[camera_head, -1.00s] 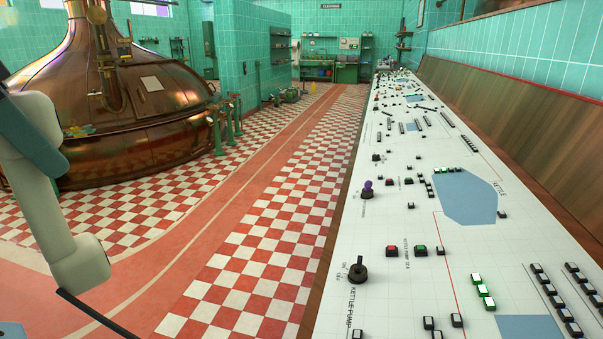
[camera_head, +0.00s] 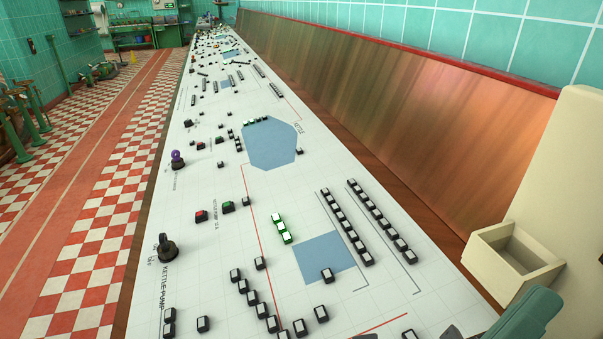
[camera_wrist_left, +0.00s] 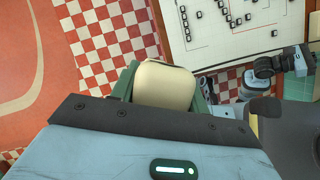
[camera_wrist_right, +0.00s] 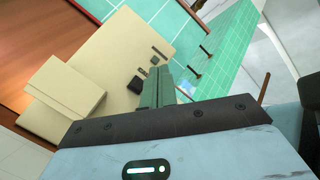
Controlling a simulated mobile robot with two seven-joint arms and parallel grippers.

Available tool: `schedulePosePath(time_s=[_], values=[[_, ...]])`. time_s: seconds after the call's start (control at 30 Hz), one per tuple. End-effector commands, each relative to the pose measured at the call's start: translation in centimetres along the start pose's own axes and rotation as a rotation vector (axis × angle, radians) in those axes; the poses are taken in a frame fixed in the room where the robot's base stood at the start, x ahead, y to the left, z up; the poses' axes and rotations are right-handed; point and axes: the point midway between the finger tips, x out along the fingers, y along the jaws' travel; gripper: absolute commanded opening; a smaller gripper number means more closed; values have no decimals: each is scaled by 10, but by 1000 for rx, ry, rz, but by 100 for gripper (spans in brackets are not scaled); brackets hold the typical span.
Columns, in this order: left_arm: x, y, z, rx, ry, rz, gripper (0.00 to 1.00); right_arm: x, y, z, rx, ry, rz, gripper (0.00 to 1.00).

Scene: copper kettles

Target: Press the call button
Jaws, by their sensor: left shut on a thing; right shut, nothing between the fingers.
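A beige wall unit (camera_head: 562,165) with an open tray stands at the right edge of the head view. In the right wrist view the beige unit (camera_wrist_right: 120,50) carries a dark block (camera_wrist_right: 136,85) and small dark marks; I cannot tell which is the call button. My right gripper (camera_wrist_right: 157,72) is shut and empty, its fingertips in front of the unit beside the dark block; contact cannot be told. It shows at the lower right of the head view (camera_head: 530,315). My left gripper (camera_wrist_left: 160,80) is shut on a beige rounded object (camera_wrist_left: 164,84), with the floor beyond.
A long white control desk (camera_head: 215,245) with several buttons and knobs fills the middle of the head view. A wooden backboard (camera_head: 400,100) runs along its right side.

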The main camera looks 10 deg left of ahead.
Motion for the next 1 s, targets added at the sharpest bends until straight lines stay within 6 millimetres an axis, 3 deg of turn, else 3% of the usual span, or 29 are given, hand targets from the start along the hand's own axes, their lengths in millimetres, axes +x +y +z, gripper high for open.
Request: schedulePosePath(time_s=[0.37,1.0], values=[[-1,0,0,0,-2,0,1,5,4,-4,-1,0,-2,0],[-5,0,0,0,-7,0,1,55,40,-40,-1,-1,-1,0]])
